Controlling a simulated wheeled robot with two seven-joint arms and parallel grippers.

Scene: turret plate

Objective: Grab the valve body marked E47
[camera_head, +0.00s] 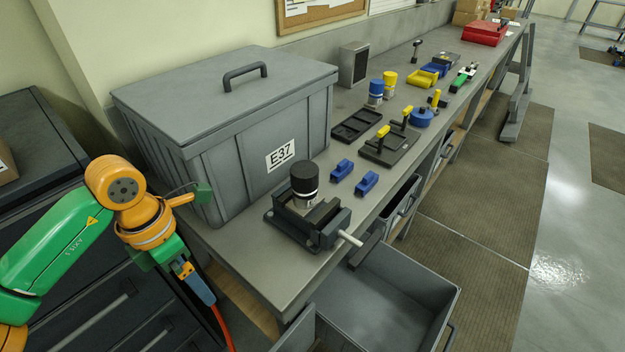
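No marking E47 is legible in the head view, and I cannot pick out a valve body by its mark. The only readable label is E37, on the front of a large lidded grey bin (225,150) at the left end of the bench. A cylinder with a black top and silver lower part (304,180) stands upright in a dark vise (322,232) in front of the bin. My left arm, green and orange, comes in from the left beside the bin; its fingers cannot be made out clearly. My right gripper is not in view.
Two small blue blocks (342,170) lie right of the bin, near a black tray (357,125) and a dark plate with yellow-handled parts (387,146). Blue and yellow cylinders (376,92) stand behind. A drawer (375,300) hangs open below the bench front.

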